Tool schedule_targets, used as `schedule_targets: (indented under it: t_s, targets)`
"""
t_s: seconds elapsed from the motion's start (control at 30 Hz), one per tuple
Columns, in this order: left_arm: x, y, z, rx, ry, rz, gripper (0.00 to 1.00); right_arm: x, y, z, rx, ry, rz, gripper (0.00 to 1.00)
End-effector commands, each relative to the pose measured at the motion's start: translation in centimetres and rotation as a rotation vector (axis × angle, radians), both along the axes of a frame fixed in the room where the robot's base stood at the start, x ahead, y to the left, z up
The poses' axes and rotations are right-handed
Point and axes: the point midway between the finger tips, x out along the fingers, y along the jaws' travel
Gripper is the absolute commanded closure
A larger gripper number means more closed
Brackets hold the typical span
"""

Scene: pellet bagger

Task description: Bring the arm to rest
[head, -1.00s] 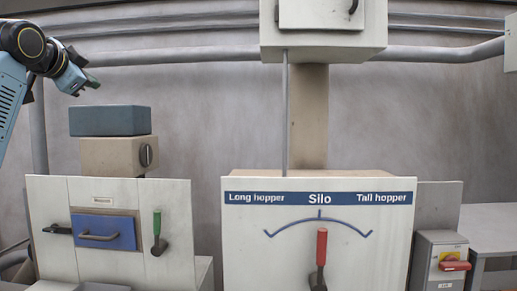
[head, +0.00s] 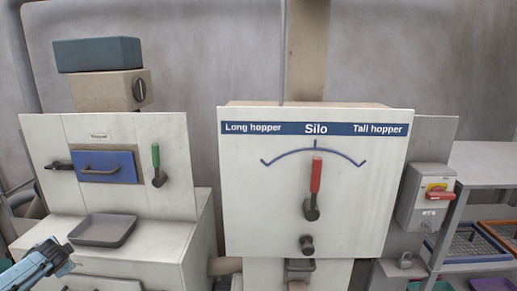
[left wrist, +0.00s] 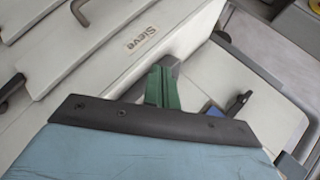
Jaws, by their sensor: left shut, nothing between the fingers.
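My left gripper (head: 60,253) is low at the left edge of the head view, in front of the white cabinet with the grey tray. It is shut and holds nothing. I cannot tell how far the fingers are from that panel. My right gripper is in neither view.
A grey tray (head: 103,229) sits on the left cabinet's ledge, below a blue drawer (head: 107,166) and green lever (head: 156,158). The silo panel (head: 255,185) has an upright red lever (head: 316,175). A red-handled switch box (head: 425,210) stands right.

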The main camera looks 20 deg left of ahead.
Motion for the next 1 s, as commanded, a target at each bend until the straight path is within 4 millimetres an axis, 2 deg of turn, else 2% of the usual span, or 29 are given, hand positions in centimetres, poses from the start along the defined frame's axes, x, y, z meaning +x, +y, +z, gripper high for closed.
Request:
schedule_targets:
  t_s: [0.03, 0.1, 0.2, 0.3, 0.4, 0.57, 0.77, 0.87, 0.97, 1.0]
  targets:
    - [-3.5, 0.8, -3.0, 0.013, 0.055, 0.006, 1.00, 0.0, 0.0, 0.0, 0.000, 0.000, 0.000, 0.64]
    - [-7.8, 1.8, -6.1, 0.029, 0.112, 0.005, 1.00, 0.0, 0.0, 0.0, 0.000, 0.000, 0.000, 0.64]
    - [-14.0, 2.9, -9.6, 0.048, 0.193, -0.002, 1.00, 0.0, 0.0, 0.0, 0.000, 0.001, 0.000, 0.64]
    - [-19.6, 3.8, -11.9, 0.059, 0.263, -0.012, 1.00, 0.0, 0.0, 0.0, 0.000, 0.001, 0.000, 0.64]
    - [-24.8, 4.5, -13.5, 0.064, 0.327, -0.023, 1.00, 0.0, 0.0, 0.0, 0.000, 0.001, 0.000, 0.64]
    - [-32.5, 5.3, -14.9, 0.067, 0.425, -0.044, 1.00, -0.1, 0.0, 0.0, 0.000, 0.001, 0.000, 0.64]
    - [-34.4, -1.9, -22.1, -0.073, 0.414, -0.032, 1.00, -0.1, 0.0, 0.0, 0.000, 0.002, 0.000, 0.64]
    - [-35.5, -6.4, -25.8, -0.151, 0.412, -0.024, 1.00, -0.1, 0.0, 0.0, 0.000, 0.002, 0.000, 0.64]
    - [-36.6, -12.0, -29.6, -0.242, 0.408, -0.016, 1.00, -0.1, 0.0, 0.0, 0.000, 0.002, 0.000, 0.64]
    - [-37.1, -14.5, -31.1, -0.281, 0.407, -0.012, 1.00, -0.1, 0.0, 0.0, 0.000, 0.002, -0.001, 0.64]
